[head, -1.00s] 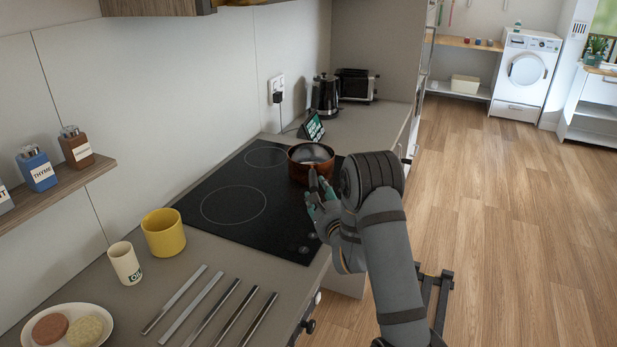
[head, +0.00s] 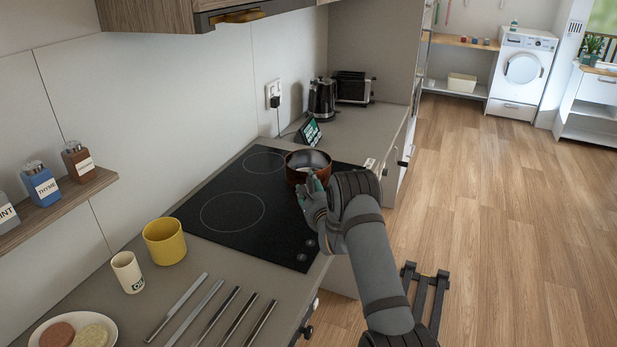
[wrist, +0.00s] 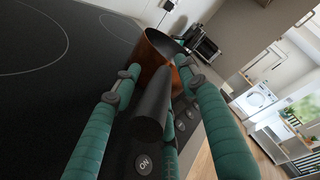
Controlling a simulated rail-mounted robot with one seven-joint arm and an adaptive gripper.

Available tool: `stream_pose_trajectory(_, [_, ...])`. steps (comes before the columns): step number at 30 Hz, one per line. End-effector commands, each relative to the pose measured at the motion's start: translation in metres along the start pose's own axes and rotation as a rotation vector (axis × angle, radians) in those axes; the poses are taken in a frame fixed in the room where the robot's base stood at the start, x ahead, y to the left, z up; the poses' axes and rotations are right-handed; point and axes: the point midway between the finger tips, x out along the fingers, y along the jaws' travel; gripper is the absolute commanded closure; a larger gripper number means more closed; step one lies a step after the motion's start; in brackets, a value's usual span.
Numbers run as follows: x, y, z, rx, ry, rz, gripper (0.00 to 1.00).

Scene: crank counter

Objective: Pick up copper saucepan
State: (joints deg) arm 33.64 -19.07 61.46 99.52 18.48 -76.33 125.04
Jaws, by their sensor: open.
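The copper saucepan (head: 306,160) stands at the right rear of the black cooktop (head: 210,225). In the wrist view the copper pan (wrist: 154,50) is at the top middle, and its dark handle (wrist: 154,108) points toward the camera. My gripper (head: 312,186) is at the near side of the pan, over the handle. In the wrist view my open gripper (wrist: 155,75) has its teal fingers on both sides of the handle, with another finger partly hidden beneath it. I cannot tell whether any finger touches the handle. The handle is mostly hidden in the head view.
A tablet (head: 309,131), a kettle (head: 323,98) and a toaster (head: 353,87) stand behind the cooktop. A yellow pot (head: 165,242), an oil cup (head: 127,272) and several metal bars (head: 208,312) are at the near left. Open floor lies to the right.

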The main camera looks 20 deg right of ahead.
Motion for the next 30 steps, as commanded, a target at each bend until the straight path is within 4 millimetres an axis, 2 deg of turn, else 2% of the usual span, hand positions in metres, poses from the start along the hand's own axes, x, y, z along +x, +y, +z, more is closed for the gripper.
stream_pose_trajectory(6, [0.0004, 0.0001, -0.0002, 0.0, 0.0, 0.0, 0.58])
stream_pose_trajectory(27, [0.0004, -0.0012, 0.0009, -0.001, -0.002, -0.003, 0.99])
stream_pose_trajectory(30, [0.0004, -0.0014, 0.0012, -0.002, -0.003, -0.003, 1.0])
